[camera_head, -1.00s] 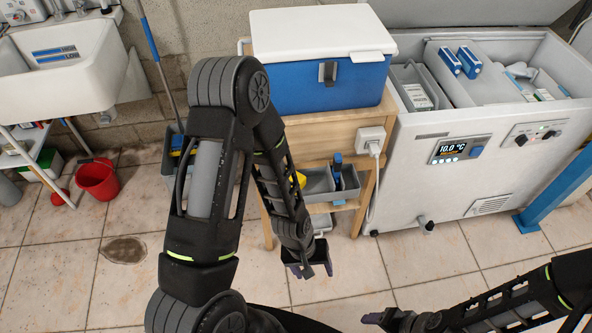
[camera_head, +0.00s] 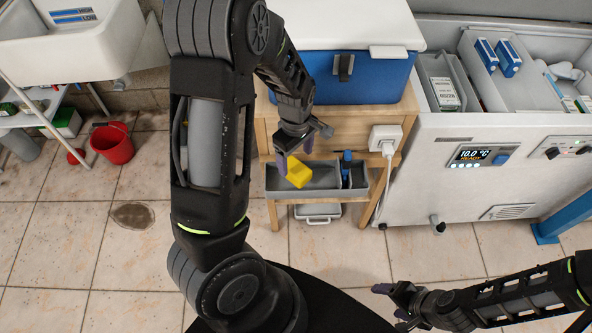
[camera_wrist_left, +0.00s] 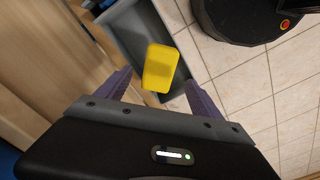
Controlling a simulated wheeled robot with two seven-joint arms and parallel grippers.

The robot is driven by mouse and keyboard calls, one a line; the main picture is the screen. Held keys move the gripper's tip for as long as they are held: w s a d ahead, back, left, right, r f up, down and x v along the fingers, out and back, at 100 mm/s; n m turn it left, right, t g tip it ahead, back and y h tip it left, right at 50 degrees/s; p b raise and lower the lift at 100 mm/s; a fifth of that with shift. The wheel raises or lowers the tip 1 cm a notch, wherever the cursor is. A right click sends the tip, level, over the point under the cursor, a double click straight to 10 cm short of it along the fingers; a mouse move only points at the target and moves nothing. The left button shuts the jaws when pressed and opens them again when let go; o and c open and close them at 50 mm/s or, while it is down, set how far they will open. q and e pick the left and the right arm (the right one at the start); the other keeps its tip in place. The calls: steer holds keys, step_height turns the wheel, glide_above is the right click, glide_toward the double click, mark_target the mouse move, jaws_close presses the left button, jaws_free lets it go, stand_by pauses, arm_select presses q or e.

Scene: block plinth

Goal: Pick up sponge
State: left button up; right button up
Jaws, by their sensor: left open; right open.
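The yellow sponge (camera_head: 298,172) sits in the left compartment of a grey divided bin on the wooden stand's lower level. It also shows in the left wrist view (camera_wrist_left: 160,68), ahead of and between my fingers. My left gripper (camera_head: 296,160) is open and empty, just above the bin beside the sponge. In the left wrist view its two purple fingers (camera_wrist_left: 158,92) stand apart on either side of the sponge's near end. Whether they touch it I cannot tell. My right gripper (camera_head: 392,300) is open over the floor at the lower right, far from the sponge.
The grey bin (camera_head: 320,194) has a divider, with a blue item (camera_head: 346,168) in its right part. A blue cooler (camera_head: 375,80) stands on the wooden stand (camera_head: 398,150) above. A white freezer (camera_head: 470,190) is on the right. A red bucket (camera_head: 112,144) stands left.

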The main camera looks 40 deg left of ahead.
mark_target(296, 168)
arm_select(q)
steer(key=shift+f, duration=0.35)
steer(key=shift+a+f, duration=0.1)
steer(key=shift+f, duration=2.5)
steer(key=c, duration=1.4)
steer(key=shift+w+r, duration=0.1)
steer(key=shift+r, duration=0.05)
step_height(296, 168, up, 10)
steer(key=shift+f+p, duration=0.1)
steer(key=shift+p, duration=0.3)
